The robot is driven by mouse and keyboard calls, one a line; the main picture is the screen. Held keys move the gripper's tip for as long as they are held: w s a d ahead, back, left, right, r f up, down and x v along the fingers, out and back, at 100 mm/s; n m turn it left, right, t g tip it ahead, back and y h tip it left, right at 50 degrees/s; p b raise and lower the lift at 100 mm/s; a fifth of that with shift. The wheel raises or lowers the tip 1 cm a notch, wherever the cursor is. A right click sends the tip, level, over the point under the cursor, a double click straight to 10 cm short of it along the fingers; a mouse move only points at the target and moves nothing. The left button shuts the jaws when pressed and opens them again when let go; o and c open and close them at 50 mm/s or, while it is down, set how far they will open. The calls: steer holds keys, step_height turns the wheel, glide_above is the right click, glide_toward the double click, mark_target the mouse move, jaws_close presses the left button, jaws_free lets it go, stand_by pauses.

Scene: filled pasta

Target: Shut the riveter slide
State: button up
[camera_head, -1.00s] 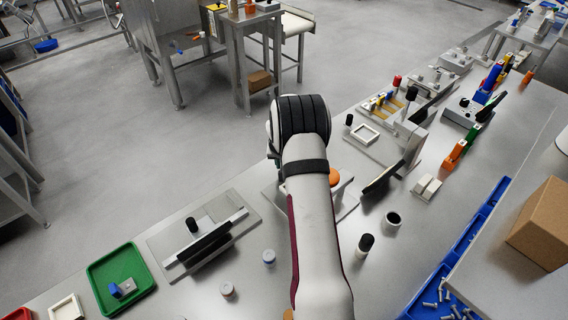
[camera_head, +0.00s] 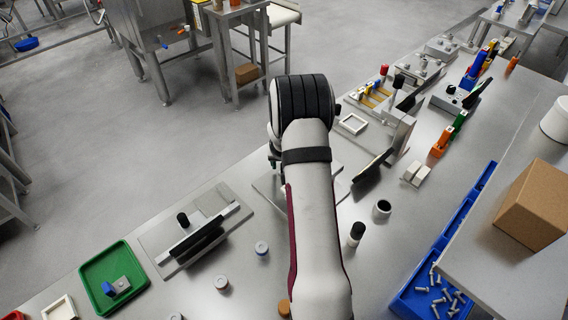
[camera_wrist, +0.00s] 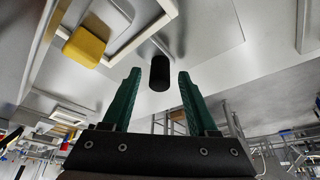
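My gripper (camera_wrist: 158,78) shows in the wrist view with its two green fingers apart. A black cylindrical knob (camera_wrist: 159,74) on a thin stem lies between the fingertips in the picture, with a gap on each side. How deep it sits between them I cannot tell. The stem leads to a pale plate (camera_wrist: 205,25) with a raised white frame; a yellow block (camera_wrist: 84,47) is at its left. In the head view my arm hides the gripper and most of the grey station plate (camera_head: 268,190) under it. Which part is the riveter slide is not clear.
Left of my arm stands a station with a black bar (camera_head: 197,240) and black knob. A green tray (camera_head: 137,250) is farther left. To the right are a tilted black panel (camera_head: 372,166), a black-capped bottle (camera_head: 356,234), a small cup (camera_head: 381,209) and blue bins (camera_head: 413,297).

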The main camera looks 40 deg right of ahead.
steer(key=v, duration=1.6)
steer(key=shift+w+d+f, duration=0.1)
steer(key=shift+d, duration=0.05)
steer(key=shift+c, duration=0.9)
steer(key=w+d+f+n, duration=0.1)
steer(key=w+n, duration=0.1)
steer(key=w+d+f+n+y, duration=0.1)
steer(key=w+d, duration=0.1)
steer(key=w+d+f+n+y, duration=0.1)
steer(key=w+n, duration=0.1)
steer(key=shift+w+d+n, duration=0.15)
steer(key=shift+d+n, duration=0.15)
jaws_close()
steer(key=x, duration=1)
steer(key=shift+w+a+f, duration=0.1)
steer(key=shift+w+f, duration=0.05)
steer(key=shift+w, duration=0.1)
steer(key=s, duration=0.2)
steer(key=shift+s+a, duration=0.5)
steer(key=shift+s, duration=0.35)
